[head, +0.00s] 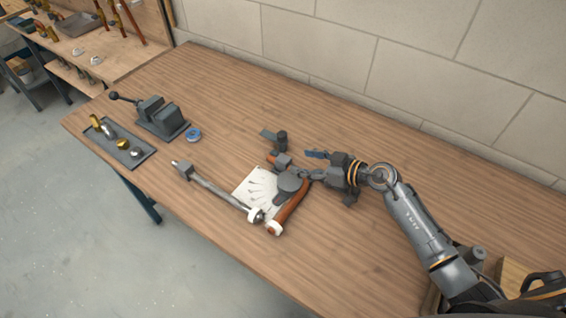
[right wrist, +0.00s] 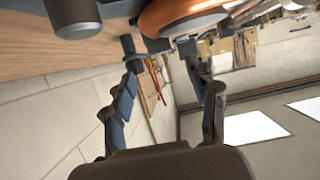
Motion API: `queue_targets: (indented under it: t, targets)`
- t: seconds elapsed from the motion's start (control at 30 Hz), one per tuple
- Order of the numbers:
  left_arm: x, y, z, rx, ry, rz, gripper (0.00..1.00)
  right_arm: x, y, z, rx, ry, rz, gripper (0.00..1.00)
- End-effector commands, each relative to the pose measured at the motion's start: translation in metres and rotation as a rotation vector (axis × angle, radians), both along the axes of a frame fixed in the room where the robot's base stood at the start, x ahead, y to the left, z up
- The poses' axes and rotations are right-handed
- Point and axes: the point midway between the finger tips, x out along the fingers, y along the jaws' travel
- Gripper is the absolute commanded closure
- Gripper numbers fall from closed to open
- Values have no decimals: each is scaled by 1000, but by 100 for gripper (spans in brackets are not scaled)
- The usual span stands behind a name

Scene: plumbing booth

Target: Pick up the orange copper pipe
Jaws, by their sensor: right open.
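The orange copper pipe (head: 290,207) lies on the wooden table in the head view, with a white band at its near end. A dark grey round part (head: 289,182) covers some of its far side. My right gripper (head: 307,165) is just to the right of the pipe's far end, with its fingers spread and nothing held. In the right wrist view a rounded orange pipe (right wrist: 178,14) crosses the top, beyond the open fingers (right wrist: 158,47). I cannot tell whether a finger touches it. My left gripper does not show.
A grey pipe (head: 220,194) and a white sheet (head: 252,184) lie left of the orange pipe. A dark fitting (head: 282,140) stands behind. A vise (head: 160,117), blue roll (head: 193,134) and tray (head: 112,153) are at far left. The back right of the table is clear.

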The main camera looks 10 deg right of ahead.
Motion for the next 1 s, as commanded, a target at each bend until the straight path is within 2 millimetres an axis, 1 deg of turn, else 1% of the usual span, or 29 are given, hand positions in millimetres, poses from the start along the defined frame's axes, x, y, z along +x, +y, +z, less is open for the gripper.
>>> queue_targets:
  t: [0.03,0.23,0.33,0.43,0.6,0.83,0.87,0.9,0.97,1.0]
  targets:
    - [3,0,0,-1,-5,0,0,5,4,-2,2,-1,0,42]
    - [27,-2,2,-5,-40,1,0,12,14,-8,1,1,1,42]
    - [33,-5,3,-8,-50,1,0,20,24,-14,3,1,1,42]
    - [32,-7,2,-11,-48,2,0,29,35,-22,1,0,1,42]
    - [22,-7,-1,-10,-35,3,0,39,44,-28,1,-1,0,42]
    - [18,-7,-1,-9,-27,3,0,40,45,-29,-1,0,0,42]
    - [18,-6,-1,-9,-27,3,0,40,45,-29,-1,0,0,46]
    - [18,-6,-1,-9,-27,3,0,40,45,-29,-1,0,0,54]
    - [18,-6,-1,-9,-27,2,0,40,45,-29,-1,0,0,66]
    - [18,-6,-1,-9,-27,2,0,40,45,-29,-1,0,0,74]
